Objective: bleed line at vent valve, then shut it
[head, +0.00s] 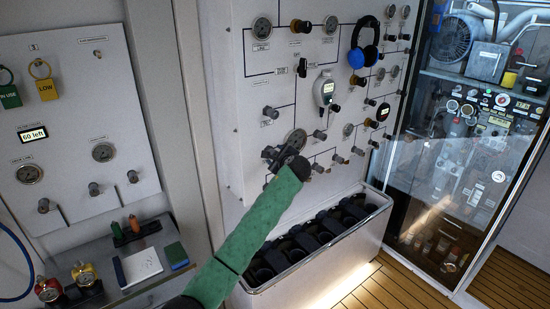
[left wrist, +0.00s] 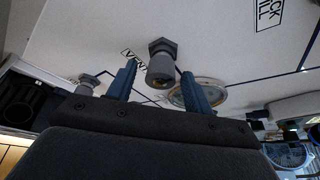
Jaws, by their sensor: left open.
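In the left wrist view, a grey cylindrical valve knob (left wrist: 160,66) on a hexagonal base stands out from the white panel, next to a label reading "VENT". My left gripper (left wrist: 159,92) is open, with one blue finger on each side of the knob's outer end. I cannot tell whether the fingers touch it. In the head view, my left gripper (head: 281,156) is at the lower left part of the panel (head: 222,100), at the end of my green-sleeved arm. It hides the vent valve there. My right gripper is not in view.
A round gauge (head: 297,138) sits close by the left gripper; other valve knobs (head: 319,134) surround it. Blue headphones (head: 364,42) and a grey handheld meter (head: 324,91) hang on the panel. An open bin (head: 312,270) with dark compartments stands below.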

